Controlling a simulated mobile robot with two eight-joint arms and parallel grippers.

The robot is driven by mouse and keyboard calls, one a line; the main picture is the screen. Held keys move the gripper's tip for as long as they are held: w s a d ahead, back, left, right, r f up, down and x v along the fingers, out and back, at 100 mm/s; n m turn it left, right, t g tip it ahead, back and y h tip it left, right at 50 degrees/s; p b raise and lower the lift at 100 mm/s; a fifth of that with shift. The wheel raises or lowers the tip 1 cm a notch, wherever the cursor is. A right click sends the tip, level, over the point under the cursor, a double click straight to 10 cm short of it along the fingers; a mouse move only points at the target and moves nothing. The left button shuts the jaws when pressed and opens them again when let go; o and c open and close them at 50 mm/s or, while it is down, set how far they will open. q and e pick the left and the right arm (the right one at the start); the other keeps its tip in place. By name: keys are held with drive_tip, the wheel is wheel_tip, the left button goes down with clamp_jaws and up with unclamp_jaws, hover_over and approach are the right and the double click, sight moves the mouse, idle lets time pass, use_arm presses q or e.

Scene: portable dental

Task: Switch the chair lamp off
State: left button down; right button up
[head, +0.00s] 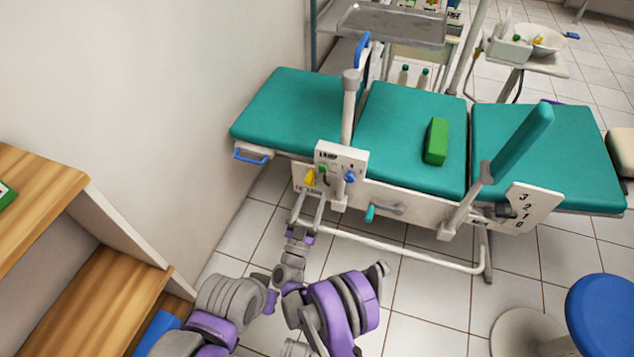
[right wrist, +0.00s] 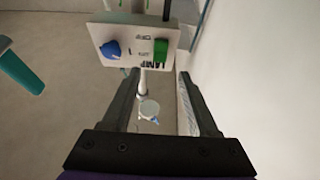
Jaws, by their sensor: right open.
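The white control panel (head: 333,155) marked LAMP stands on the side of the green dental chair (head: 400,120). A green switch (head: 323,172) and a blue knob (head: 349,177) are on its face. No lamp head is identifiable.
A yellow part (head: 309,177) sits at the panel's left. A teal handle (head: 370,213) sticks out of the chair side. A green box (head: 436,141) lies on the seat. A wooden shelf (head: 85,300) stands left, a blue stool (head: 603,312) right. Tiled floor between is clear.

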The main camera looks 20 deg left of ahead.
drive_tip(key=shift+v, duration=1.6)
